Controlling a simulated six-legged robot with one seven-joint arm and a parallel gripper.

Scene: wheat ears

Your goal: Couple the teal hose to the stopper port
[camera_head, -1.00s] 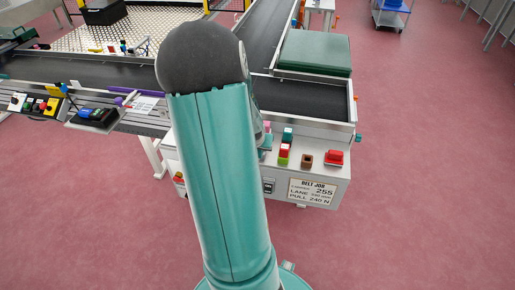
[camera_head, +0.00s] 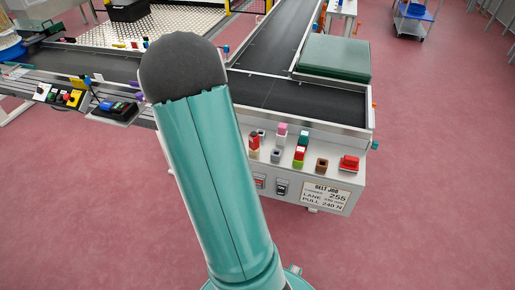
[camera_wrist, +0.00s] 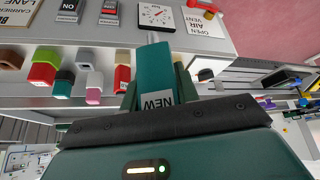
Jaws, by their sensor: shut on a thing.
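In the wrist view my gripper (camera_wrist: 156,88) is shut on a teal piece (camera_wrist: 154,66) with a white "NEW" label, seemingly the end of the teal hose. A pale tip shows at its far end, close to the panel below a round gauge (camera_wrist: 157,16); I cannot tell whether it touches anything. The rest of the hose is not visible. Several coloured fittings, among them a green-and-red one (camera_wrist: 45,70) and a pink one (camera_wrist: 93,92), stand beside the gripper. I cannot tell which is the stopper port. In the head view my arm hides the gripper.
The grey console (camera_head: 313,190) carries a brown square fitting (camera_head: 321,165) and a red one (camera_head: 349,163) on its ledge. A conveyor belt (camera_head: 300,97) runs behind. Pink floor right of the console is clear.

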